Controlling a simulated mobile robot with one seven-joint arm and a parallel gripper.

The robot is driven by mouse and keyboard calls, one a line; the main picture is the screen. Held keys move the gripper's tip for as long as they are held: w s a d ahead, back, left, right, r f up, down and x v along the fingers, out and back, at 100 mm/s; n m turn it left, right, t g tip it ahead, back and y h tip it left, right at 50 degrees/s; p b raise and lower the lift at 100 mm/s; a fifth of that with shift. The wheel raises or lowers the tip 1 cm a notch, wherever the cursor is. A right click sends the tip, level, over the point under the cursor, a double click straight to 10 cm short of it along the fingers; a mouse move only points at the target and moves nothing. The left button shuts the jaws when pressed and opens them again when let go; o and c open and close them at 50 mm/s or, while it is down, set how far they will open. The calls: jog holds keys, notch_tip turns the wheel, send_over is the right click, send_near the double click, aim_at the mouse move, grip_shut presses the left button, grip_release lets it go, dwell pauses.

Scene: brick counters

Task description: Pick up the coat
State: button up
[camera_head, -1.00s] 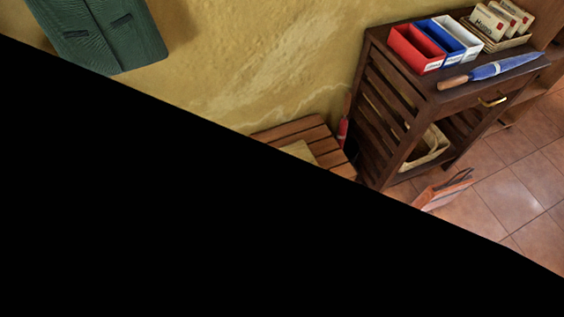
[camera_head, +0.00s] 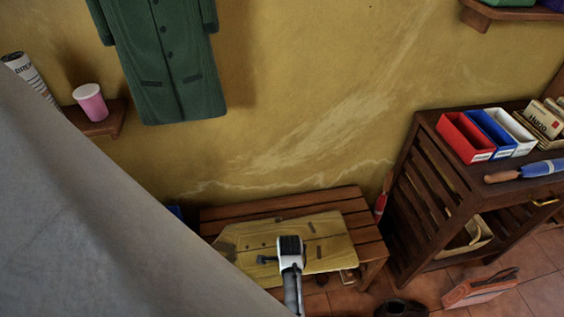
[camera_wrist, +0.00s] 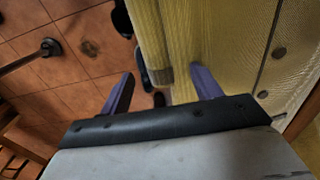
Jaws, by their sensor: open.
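A yellow coat (camera_head: 325,250) with dark buttons lies spread on a slatted wooden bench. In the wrist view the coat (camera_wrist: 222,35) fills the upper right, and what looks like its sleeve (camera_wrist: 152,40) ends between the fingertips in the picture. My gripper (camera_wrist: 162,76) is open, with purple fingers either side of that sleeve end; I cannot tell whether they touch it. In the head view my white and black wrist is over the coat, and the fingers are not clear. A second coat (camera_head: 165,65), dark green, hangs on the yellow wall.
The bench (camera_head: 365,225) stands against the wall. A dark slatted cabinet (camera_head: 440,190) with red, blue and white boxes (camera_head: 465,137) is at the right. A pink cup (camera_head: 91,104) is on a small shelf. A bag (camera_head: 480,288) and dark shoes (camera_head: 402,308) are on the tiles.

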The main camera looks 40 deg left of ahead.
jog(key=shift+w+a+f, duration=0.1)
jog(key=shift+f, duration=1.6)
jog(key=shift+r, duration=0.1)
grip_shut()
